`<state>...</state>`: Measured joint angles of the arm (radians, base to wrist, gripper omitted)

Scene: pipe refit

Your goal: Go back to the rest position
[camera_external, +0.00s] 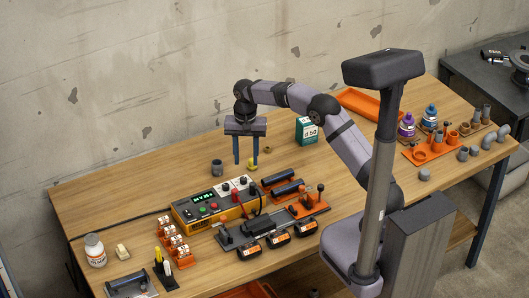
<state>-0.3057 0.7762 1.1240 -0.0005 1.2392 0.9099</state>
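My gripper (246,160) hangs above the middle of the wooden table (110,190), pointing down with its two dark fingers apart. Nothing shows between the fingers. A small yellow piece (252,164) is close to the right fingertip; I cannot tell whether they touch. A dark grey cup-like piece (217,168) stands on the table just left of the fingers. My arm reaches from the right over the table to the gripper.
An orange control box (182,216) with a green display stands in front of the gripper. A green box (306,130) stands to its right. Battery-like packs (278,240) sit at the front. Orange holders and grey pipe fittings (463,153) stand at the right. The back left is clear.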

